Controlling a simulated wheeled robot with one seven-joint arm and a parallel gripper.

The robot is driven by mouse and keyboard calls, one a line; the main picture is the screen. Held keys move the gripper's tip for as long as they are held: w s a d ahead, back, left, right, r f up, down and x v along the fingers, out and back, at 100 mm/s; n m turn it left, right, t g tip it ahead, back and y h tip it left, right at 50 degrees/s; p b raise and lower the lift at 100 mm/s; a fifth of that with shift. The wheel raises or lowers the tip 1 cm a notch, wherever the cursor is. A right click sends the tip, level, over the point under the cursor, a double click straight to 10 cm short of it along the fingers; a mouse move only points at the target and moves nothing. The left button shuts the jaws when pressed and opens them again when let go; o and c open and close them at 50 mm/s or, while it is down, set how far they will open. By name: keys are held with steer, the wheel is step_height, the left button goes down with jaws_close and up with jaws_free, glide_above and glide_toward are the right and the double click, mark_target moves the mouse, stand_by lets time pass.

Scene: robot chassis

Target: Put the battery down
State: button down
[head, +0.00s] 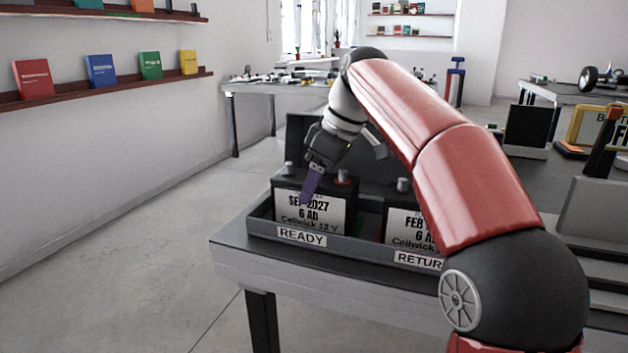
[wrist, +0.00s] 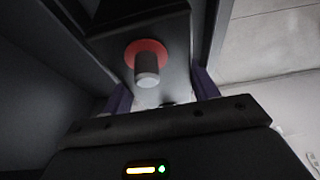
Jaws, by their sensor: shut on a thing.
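A black battery (head: 325,213) with a white label reading "SEP 2027 6 Ah Cellwick 12 V" stands upright in the tray section marked READY. My gripper (head: 318,188) is shut on it, reaching down from above, with one purple finger across its label face. The front wall hides its base, so I cannot tell whether it touches the tray floor. In the wrist view, the battery's dark top (wrist: 112,42) and a red-ringed terminal (wrist: 147,62) show between the purple fingers. A second battery (head: 408,226), labelled "FEB", stands in the section marked RETUR..., partly hidden by my arm.
The grey two-section tray (head: 262,229) sits near the table's front left corner (head: 228,250). A dark upright panel (head: 300,130) stands behind the tray. My red arm covers the tray's right part. Dark boxes and a yellow sign (head: 590,125) stand at right.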

steer(key=shift+r, duration=0.1)
steer(key=shift+c, duration=2.1)
jaws_free()
steer(key=p+v, duration=0.4)
steer(key=v, duration=0.8)
